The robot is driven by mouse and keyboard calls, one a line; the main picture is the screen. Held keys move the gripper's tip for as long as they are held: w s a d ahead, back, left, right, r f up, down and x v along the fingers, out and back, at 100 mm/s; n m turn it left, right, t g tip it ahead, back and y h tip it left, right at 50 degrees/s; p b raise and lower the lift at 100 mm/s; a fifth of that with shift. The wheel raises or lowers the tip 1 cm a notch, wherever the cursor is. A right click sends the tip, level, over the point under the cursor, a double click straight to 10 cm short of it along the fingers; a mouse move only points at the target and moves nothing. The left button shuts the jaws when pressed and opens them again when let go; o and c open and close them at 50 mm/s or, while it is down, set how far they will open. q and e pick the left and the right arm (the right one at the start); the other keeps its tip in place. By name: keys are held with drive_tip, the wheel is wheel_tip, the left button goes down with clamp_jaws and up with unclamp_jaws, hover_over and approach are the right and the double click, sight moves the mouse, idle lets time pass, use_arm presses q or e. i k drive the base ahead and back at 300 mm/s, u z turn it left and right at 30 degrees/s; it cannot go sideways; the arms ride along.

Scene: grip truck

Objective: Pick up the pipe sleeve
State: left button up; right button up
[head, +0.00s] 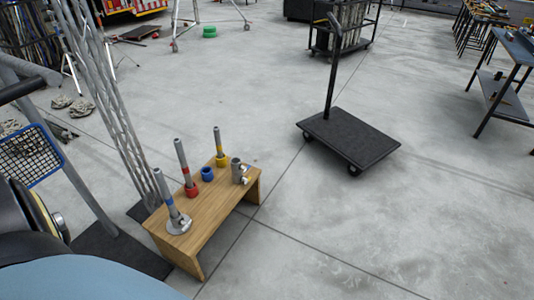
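A low wooden bench (209,217) stands on the floor left of centre with several pipe parts on it. A short grey metal fitting (237,172) with side knobs sits near its right end. A small blue ring-shaped piece (207,174) sits left of the fitting. I cannot tell for sure which of these is the pipe sleeve. Neither of my grippers is in view.
A black platform cart (349,139) with a tall handle stands right of the bench. Metal truss poles (112,105) rise just behind the bench's left side. A workbench (509,62) is at the far right. The floor right of and in front of the bench is clear.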

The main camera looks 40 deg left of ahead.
sight(235, 162)
drive_tip(key=u, duration=0.45)
drive_tip(key=i, duration=1.5)
drive_tip(key=u, duration=1.6)
drive_tip(key=i, duration=0.55)
drive_tip(key=u, duration=0.45)
